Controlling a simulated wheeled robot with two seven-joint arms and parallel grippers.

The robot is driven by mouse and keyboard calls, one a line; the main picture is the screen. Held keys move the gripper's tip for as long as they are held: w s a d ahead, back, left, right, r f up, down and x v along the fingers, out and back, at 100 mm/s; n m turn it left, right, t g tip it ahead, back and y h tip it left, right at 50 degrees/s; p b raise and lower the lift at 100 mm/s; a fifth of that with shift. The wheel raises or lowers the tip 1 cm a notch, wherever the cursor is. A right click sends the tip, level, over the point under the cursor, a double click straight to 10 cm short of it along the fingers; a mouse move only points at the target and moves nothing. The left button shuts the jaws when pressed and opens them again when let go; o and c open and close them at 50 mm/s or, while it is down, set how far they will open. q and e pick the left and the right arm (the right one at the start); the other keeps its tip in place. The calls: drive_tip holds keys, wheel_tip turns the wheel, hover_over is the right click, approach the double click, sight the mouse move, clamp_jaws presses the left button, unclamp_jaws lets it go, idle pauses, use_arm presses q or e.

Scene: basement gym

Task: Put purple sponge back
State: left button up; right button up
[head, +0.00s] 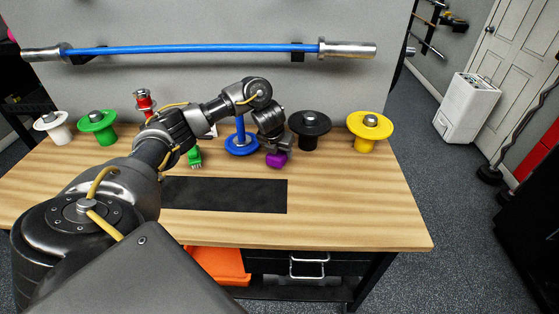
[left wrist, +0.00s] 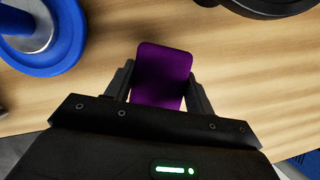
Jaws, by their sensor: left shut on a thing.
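The purple sponge (head: 277,159) is at the tip of my left arm in the head view, over the wooden bench near its back right. In the left wrist view the purple sponge (left wrist: 161,75) sits between the two fingers of my left gripper (left wrist: 160,85), which is shut on it. The left gripper (head: 276,148) is between the blue holder and the black holder in the head view. I cannot tell whether the sponge touches the bench top. My right gripper is not in view.
A blue holder (head: 242,143) stands left of the sponge, a black one (head: 310,128) and a yellow one (head: 370,130) to its right. A green brush (head: 194,157) and a black mat (head: 235,195) lie left and in front. The bench's front right (head: 365,215) is clear.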

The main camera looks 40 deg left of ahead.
use_arm(q)
wheel_tip(320, 180, down, 3)
drive_tip(key=shift+w+f+b, duration=0.1)
drive_tip(key=shift+f+b, duration=0.1)
drive_tip(key=shift+b, duration=0.25)
drive_tip(key=shift+a+f, duration=0.15)
drive_tip(key=o, duration=1)
drive_tip(key=shift+f, duration=0.1)
